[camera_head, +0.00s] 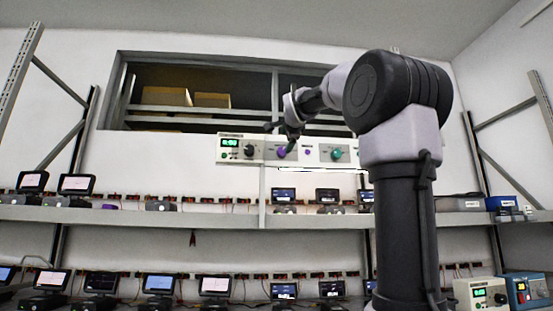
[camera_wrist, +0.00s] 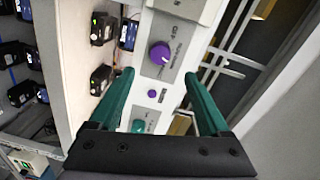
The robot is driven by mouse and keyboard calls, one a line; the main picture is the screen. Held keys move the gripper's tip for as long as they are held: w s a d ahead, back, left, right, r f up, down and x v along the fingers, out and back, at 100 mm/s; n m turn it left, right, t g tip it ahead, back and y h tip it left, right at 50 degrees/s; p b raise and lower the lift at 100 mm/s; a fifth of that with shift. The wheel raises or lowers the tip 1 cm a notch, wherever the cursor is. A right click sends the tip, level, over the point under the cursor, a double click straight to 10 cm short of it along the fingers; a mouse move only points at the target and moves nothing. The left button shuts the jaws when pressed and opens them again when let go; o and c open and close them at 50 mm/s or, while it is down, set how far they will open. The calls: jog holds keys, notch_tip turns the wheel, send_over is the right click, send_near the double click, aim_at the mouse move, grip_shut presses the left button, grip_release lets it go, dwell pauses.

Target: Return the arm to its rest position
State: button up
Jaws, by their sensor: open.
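My gripper (camera_wrist: 160,100) is open in the wrist view, its two teal fingers spread with nothing between them. Behind the gap is a light control panel with a purple knob (camera_wrist: 160,53), a small purple button (camera_wrist: 152,93) and a teal knob (camera_wrist: 138,126). In the head view my arm (camera_head: 400,190) rises at the right and reaches left to the panel (camera_head: 237,157). The gripper end is dark and small there, in front of the panel by the purple knob (camera_head: 281,152). Whether it touches the panel cannot be told.
A shelf (camera_head: 150,217) with several small screen devices (camera_head: 76,184) runs below the panel. More devices (camera_head: 158,283) stand on the lower level. A blue power unit (camera_head: 527,291) is at the lower right. Cardboard boxes (camera_head: 166,96) sit in the recess above.

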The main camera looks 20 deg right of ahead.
jog(key=shift+f, duration=0.1)
jog(key=s+a+f+n+g+y, duration=0.2)
jog(key=s+a+f+n, duration=0.3)
jog(key=s+f, duration=0.4)
jog(key=s+a+f+n+g+y, duration=0.2)
jog(key=s+f, duration=0.6)
jog(key=f, duration=1.3)
jog(key=s+a+f+n+g+y, duration=0.2)
jog(key=s+a+f+n+g, duration=0.3)
jog(key=f, duration=1)
jog(key=s+a+n, duration=0.3)
jog(key=s, duration=0.1)
jog(key=shift+s+f+g+y, duration=0.3)
jog(key=shift+f+g+y, duration=0.05)
jog(key=shift+g+y, duration=0.05)
